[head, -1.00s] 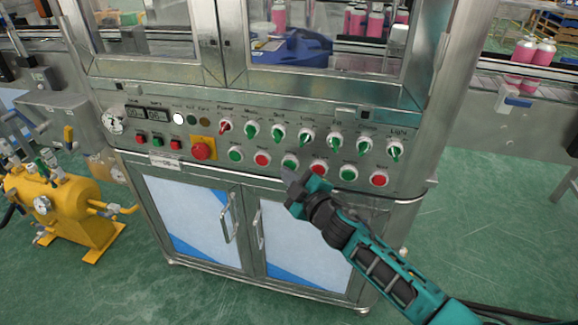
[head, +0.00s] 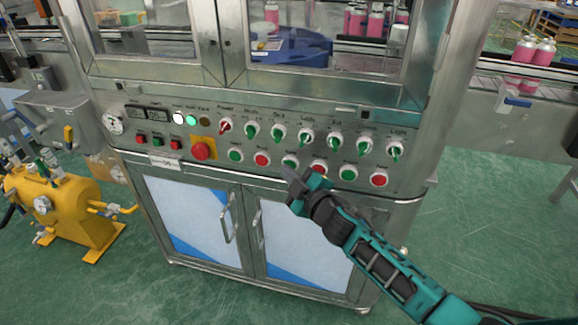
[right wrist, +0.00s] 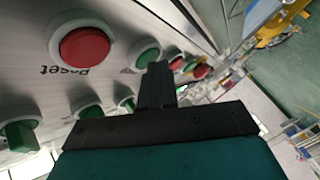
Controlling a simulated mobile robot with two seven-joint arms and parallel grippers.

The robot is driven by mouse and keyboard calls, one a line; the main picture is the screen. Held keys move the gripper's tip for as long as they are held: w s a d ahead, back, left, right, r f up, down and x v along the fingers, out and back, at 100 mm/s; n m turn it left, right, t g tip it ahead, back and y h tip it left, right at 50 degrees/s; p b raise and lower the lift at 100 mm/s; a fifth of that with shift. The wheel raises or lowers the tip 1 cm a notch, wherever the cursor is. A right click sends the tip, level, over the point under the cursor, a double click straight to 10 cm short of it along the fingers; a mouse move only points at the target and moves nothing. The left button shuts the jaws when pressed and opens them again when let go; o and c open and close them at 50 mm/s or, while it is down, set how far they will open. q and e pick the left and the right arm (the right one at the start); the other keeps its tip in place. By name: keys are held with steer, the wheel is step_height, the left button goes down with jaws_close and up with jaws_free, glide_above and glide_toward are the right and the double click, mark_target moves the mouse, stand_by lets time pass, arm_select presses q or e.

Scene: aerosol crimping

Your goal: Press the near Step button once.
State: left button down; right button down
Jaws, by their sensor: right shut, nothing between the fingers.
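The control panel carries a lower row of green and red round buttons; the labels are too small to read in the head view. The green button (head: 290,161) above my right gripper (head: 292,177) is partly covered by its tip. In the right wrist view, my shut, empty fingers (right wrist: 157,85) point at the panel and overlap a green button (right wrist: 146,54) beside the red Reset button (right wrist: 85,46). I cannot tell whether the fingertip touches that green button, nor read which button is Step. My left gripper is out of view.
Green selector knobs (head: 278,132) run above the buttons. A red emergency stop (head: 201,150) on a yellow plate sits left of them. Cabinet doors with handles (head: 227,218) are below. A yellow tank (head: 60,205) stands at the left. Open green floor lies right.

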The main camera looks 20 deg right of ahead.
steer(key=shift+s+a, duration=0.4)
steer(key=shift+s, duration=0.25)
steer(key=s+a, duration=0.2)
steer(key=s+p, duration=0.1)
steer(key=s, duration=0.1)
steer(key=shift+s+a, duration=0.1)
steer(key=shift+a, duration=0.3)
stand_by(0.4)
stand_by(0.4)
